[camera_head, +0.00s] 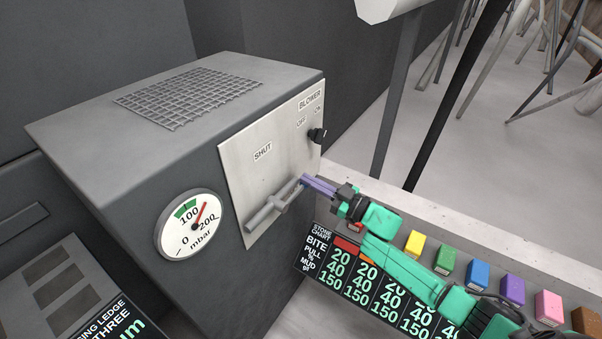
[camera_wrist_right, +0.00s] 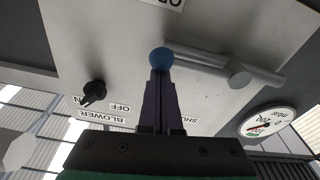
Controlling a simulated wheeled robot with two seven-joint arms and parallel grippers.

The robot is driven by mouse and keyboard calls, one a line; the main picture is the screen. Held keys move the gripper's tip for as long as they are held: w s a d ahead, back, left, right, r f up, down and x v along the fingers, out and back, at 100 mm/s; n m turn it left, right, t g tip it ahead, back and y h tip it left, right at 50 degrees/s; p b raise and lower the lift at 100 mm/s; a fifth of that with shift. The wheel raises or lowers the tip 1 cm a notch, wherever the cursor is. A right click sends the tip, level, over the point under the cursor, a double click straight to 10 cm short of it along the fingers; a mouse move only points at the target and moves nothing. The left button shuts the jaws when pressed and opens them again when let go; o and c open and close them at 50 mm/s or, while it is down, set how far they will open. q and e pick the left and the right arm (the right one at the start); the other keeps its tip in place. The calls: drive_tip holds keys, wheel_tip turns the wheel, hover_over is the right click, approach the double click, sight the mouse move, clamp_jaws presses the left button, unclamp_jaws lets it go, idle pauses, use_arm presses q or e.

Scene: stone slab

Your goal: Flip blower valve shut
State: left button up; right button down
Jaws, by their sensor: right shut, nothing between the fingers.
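The blower valve is a grey lever (camera_head: 268,212) on a metal panel (camera_head: 237,160) on the side of a dark box. In the right wrist view the lever (camera_wrist_right: 200,60) runs sideways from a round pivot to a blue ball knob (camera_wrist_right: 161,59). A SHUT label (camera_head: 263,151) sits above the lever in the head view. Another label, partly cut off, shows beyond the lever in the wrist view. My right gripper (camera_head: 306,181) is shut and empty, its purple fingertips at the knob end. The fingers overlap the knob; contact is unclear. My left gripper is out of view.
A black BLOWER switch (camera_head: 317,135) is on the panel above my fingers. A pressure gauge (camera_head: 188,225) is left of the panel, its needle between 100 and 200. A stone chart (camera_head: 330,262) and several coloured blocks (camera_head: 445,260) lie below and beside my right arm.

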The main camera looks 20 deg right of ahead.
drive_tip(key=shift+f, duration=0.1)
idle(0.5)
drive_tip(key=r+p, duration=0.2)
drive_tip(key=a+r+p, duration=0.1)
drive_tip(key=r+p, duration=0.1)
drive_tip(key=r, duration=0.1)
drive_tip(key=shift+w, duration=0.15)
drive_tip(key=f+b+v, duration=0.1)
drive_tip(key=v, duration=0.9)
